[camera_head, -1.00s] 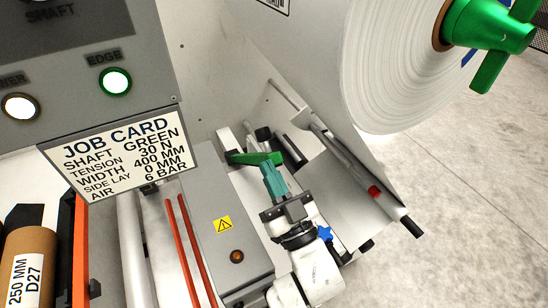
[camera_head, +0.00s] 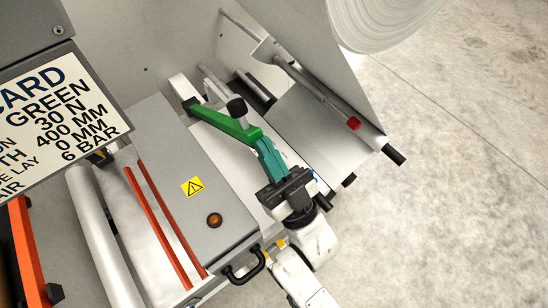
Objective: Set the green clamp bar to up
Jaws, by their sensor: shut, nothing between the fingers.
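The green clamp bar (camera_head: 222,122) runs from a white bracket at upper left down toward the right, above the grey machine cover. A black knob on a light grey post stands close beside its middle. My gripper (camera_head: 262,144) has teal fingers, shut with nothing between them. The fingertips are at the bar's lower right end, overlapping it in the picture; whether they touch it I cannot tell. My wrist and white arm reach up from the lower right.
A grey box (camera_head: 190,195) with a warning label, an amber button and a black handle (camera_head: 243,268) is left of my gripper. Red rails (camera_head: 163,228) and a job card (camera_head: 60,115) are further left. Floor is clear beyond.

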